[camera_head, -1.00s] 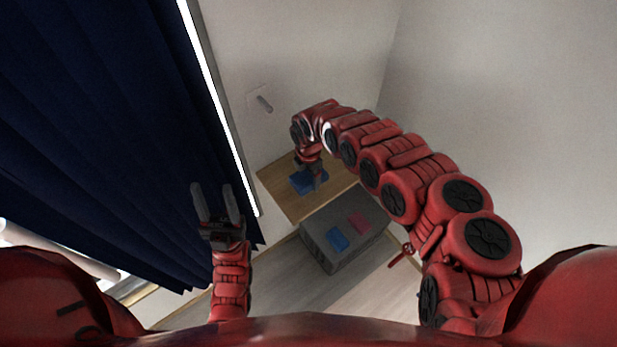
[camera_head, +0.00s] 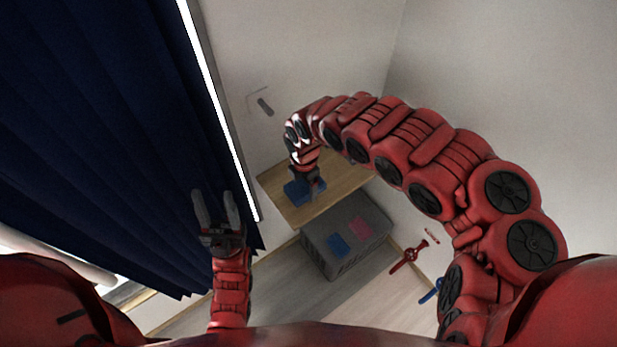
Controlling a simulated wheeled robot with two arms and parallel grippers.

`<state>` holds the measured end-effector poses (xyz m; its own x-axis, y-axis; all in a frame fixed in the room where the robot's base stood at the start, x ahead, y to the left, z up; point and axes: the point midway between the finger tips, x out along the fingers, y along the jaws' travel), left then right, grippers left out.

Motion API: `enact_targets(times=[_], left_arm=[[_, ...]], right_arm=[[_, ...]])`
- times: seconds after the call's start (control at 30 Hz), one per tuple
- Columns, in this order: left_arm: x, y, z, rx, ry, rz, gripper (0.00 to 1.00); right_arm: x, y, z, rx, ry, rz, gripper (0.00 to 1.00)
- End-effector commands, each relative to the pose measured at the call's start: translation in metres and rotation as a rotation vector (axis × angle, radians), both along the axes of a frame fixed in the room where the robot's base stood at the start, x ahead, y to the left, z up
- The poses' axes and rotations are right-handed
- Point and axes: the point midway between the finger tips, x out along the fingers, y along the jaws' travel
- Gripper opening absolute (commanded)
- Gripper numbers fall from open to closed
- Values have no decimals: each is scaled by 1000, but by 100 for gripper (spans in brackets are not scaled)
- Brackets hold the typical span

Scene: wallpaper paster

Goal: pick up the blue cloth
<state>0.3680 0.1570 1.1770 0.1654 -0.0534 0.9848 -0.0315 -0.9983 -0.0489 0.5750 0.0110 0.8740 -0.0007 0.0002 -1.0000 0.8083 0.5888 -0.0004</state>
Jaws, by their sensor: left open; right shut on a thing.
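The blue cloth (camera_head: 293,190) is at the wooden shelf top (camera_head: 335,190), under my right gripper (camera_head: 306,184). My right arm curves in from the right and reaches down to it. The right gripper is shut on the blue cloth, and the fingers are small and partly hidden by the wrist. I cannot tell whether the cloth is clear of the wood. My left gripper (camera_head: 217,208) is open and empty, pointing up in front of the dark blue curtain.
A grey box (camera_head: 320,262) stands below the wooden top, with a flat blue piece (camera_head: 338,244) and a pink piece (camera_head: 359,228) on it. A red tool (camera_head: 410,257) lies on the floor to the right. A grey handle (camera_head: 264,106) is on the wall.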

Motion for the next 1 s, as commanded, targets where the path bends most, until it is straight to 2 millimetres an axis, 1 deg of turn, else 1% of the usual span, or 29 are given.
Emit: enact_targets(times=[0.07,0.1,0.2,0.33,0.4,0.5,0.6,0.7,1.0], left_arm=[[0,0,1,0,0,0,50],[0,0,13,0,0,0,50],[0,0,30,0,0,0,50],[0,0,52,0,0,0,50],[0,0,65,0,0,0,50],[0,0,77,0,0,0,50],[0,0,85,0,0,0,50],[0,0,88,0,0,0,50],[0,0,88,0,0,0,50]], right_arm=[[-13,1,1,-6,0,1,30],[-23,5,8,-6,3,5,30],[-44,11,13,-8,1,2,30],[-67,20,16,-6,-1,2,30],[-84,24,17,-6,4,2,30],[-99,29,16,-2,5,-2,30],[-107,32,14,-1,3,-1,30],[-111,34,13,0,0,-2,30],[-114,35,10,1,-1,-2,30]])
